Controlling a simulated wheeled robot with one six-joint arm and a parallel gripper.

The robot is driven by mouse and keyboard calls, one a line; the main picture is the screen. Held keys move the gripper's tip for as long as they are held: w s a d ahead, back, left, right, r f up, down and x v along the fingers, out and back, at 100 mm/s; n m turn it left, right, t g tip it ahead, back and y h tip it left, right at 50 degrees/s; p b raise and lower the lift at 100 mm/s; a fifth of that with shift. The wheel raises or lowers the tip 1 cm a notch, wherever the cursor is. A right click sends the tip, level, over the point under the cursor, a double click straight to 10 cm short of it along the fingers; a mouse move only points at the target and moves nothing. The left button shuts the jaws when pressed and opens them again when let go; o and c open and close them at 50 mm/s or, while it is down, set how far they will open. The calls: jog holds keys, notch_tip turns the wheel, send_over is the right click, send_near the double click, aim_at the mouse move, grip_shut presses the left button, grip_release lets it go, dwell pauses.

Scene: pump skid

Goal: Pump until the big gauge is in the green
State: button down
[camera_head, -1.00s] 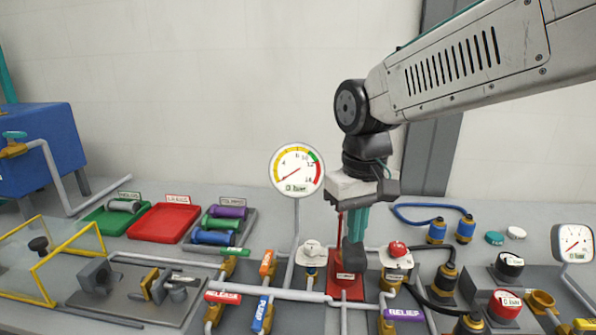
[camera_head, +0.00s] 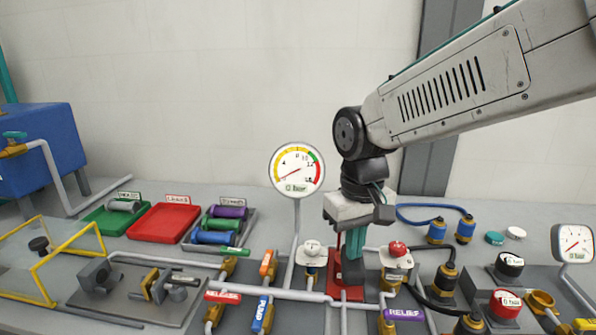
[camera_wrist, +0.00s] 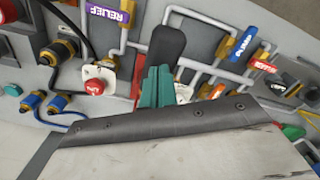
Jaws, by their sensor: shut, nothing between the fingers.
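The big gauge (camera_head: 297,170) stands on a post at the centre; its needle points to the lower left, at the bottom of the yellow band, and its display appears to read 0 bar. The pump's red base (camera_head: 345,291) is right of it. Its black handle (camera_wrist: 167,45) shows in the wrist view just beyond my fingertips. My gripper (camera_head: 352,258) is shut and empty, pointing down over the pump, its teal fingers against or very near the handle. In the head view the fingers hide much of the handle, and I cannot tell whether they touch.
Blue PUMP (camera_head: 262,314), red RELEASE (camera_head: 223,297) and purple RELIEF (camera_head: 404,314) valve handles stand in front. A white knob (camera_head: 312,249) and a red knob (camera_head: 398,249) flank the pump. Trays, including a red one (camera_head: 163,222), lie left.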

aim_at(353, 266)
jog(key=shift+f, duration=2.6)
jog(key=shift+r, duration=4.5)
jog(key=shift+f, duration=0.15)
dwell(0.6)
